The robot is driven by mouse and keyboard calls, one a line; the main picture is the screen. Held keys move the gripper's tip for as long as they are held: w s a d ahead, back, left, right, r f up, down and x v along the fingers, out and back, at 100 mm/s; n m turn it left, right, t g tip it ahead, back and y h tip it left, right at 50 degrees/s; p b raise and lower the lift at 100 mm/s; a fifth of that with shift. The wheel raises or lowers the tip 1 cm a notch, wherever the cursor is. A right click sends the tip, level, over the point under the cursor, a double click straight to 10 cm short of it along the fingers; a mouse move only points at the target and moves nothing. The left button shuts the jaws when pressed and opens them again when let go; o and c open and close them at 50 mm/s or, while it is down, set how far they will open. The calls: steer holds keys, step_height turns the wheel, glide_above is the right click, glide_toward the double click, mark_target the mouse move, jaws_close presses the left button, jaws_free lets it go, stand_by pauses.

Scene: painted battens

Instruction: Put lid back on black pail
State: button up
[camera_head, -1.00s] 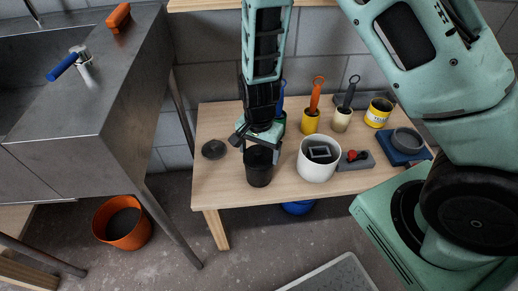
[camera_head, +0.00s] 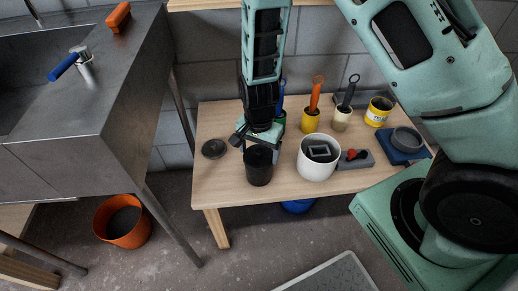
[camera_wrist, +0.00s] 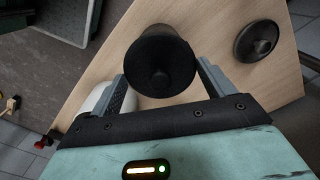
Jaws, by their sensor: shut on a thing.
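The black pail (camera_head: 259,170) stands upright at the front of the wooden table. A dark round lid with a central knob (camera_head: 214,149) lies on the table to its left; it also shows at the upper right in the wrist view (camera_wrist: 257,40). My gripper (camera_head: 258,142) is over the pail, pointing down. In the wrist view my gripper (camera_wrist: 165,88) has one finger on each side of the pail (camera_wrist: 158,50), shut on it near its upper part. The pail's inside is too dark to read clearly.
A white pot (camera_head: 318,168) stands close to the pail's right. Behind are a yellow cup with an orange-handled tool (camera_head: 311,121), a cream cup (camera_head: 342,119) and a yellow tin (camera_head: 379,112). A steel sink counter (camera_head: 110,110) rises at left. Bare tabletop lies around the lid.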

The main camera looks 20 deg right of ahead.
stand_by(0.8)
steer(key=o, duration=0.9)
steer(key=shift+p, duration=0.3)
steer(key=shift+r+p, duration=3.45)
steer(key=shift+r, duration=0.05)
jaws_close()
